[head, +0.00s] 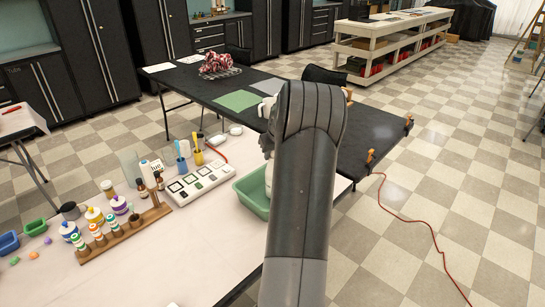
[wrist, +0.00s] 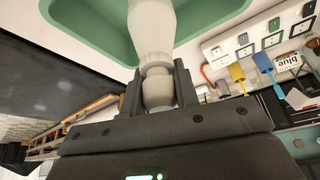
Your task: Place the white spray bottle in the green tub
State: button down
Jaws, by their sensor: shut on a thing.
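The white spray bottle (wrist: 152,35) shows in the wrist view, with its narrow neck and cap between the two fingers of my gripper (wrist: 158,88). My gripper is shut on it. The bottle body overlaps the inside of the green tub (wrist: 90,35) in the wrist view. I cannot tell whether it touches the tub's floor. In the head view the green tub (head: 247,193) sits at the right edge of the white table, partly hidden by my arm. A sliver of the white bottle (head: 268,178) shows there beside my arm. My gripper's fingers are hidden in that view.
A white panel with dark squares (head: 197,182) lies left of the tub on the white table (head: 205,240). A wooden rack with several small bottles (head: 125,230) is farther left. A black table (head: 375,135) adjoins behind.

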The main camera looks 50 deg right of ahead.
jog(key=shift+f, duration=0.7)
jog(key=c, duration=1.1)
grip_release()
jog(key=v, duration=1.2)
jog(key=shift+s+a, duration=0.1)
